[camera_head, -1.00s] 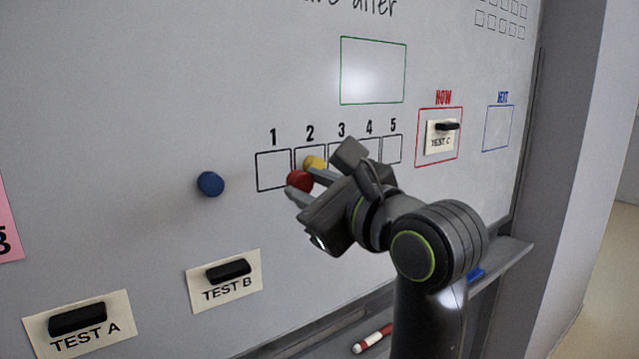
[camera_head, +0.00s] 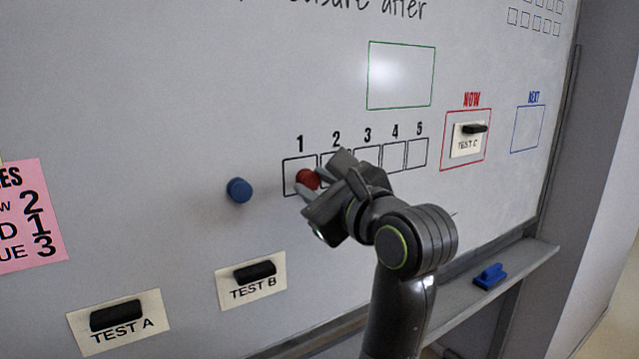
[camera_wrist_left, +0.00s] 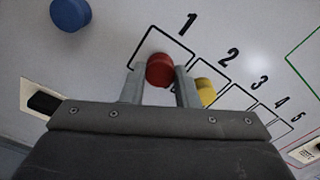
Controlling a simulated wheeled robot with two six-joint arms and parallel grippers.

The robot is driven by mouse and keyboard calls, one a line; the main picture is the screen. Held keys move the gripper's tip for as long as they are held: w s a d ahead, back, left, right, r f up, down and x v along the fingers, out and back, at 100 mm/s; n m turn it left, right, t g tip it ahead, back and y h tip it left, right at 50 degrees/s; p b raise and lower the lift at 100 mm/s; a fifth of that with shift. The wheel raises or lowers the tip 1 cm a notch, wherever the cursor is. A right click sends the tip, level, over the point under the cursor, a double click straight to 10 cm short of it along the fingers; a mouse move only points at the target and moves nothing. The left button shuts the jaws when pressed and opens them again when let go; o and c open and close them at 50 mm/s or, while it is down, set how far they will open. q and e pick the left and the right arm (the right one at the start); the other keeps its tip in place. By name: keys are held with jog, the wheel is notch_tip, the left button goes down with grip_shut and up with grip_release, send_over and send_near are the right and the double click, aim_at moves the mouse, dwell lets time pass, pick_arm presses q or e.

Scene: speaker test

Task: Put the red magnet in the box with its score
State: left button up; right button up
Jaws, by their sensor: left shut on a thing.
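My left gripper (camera_head: 309,188) is shut on the red magnet (camera_head: 307,178), which is in front of the box marked 1 (camera_head: 288,184). In the left wrist view the red magnet (camera_wrist_left: 160,70) sits between the two fingers, over the lower part of box 1 (camera_wrist_left: 152,38). I cannot tell whether it touches the board. The yellow magnet (camera_wrist_left: 205,92) is in box 2 (camera_wrist_left: 222,72), just beside the right finger; the gripper hides it in the head view. A pink score note (camera_head: 30,215) at the left shows 2, 1 and 3. My right gripper is not in view.
A blue magnet (camera_head: 239,190) is on the board left of box 1. TEST A (camera_head: 118,325) and TEST B (camera_head: 251,283) cards hang below; TEST C (camera_head: 468,140) is in the NOW frame. A blue item (camera_head: 490,276) lies on the tray (camera_head: 520,265). Boxes 3 to 5 look empty.

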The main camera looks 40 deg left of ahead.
pick_arm(q)
jog(key=shift+a, duration=0.15)
dwell(0.6)
jog(key=shift+w+a+p, duration=0.25)
jog(key=shift+a+p, duration=0.05)
jog(key=shift+a, duration=0.1)
dwell(0.3)
jog(key=o, duration=1.3)
jog(key=shift+d, duration=0.15)
jog(key=shift+s+d+f+b, duration=0.15)
jog(key=shift+s+d+b, duration=0.1)
jog(key=shift+d+b, duration=0.25)
jog(key=b+v, duration=0.3)
jog(key=v, duration=0.2)
jog(key=shift+s+d, duration=0.2)
jog(key=shift+d, duration=0.15)
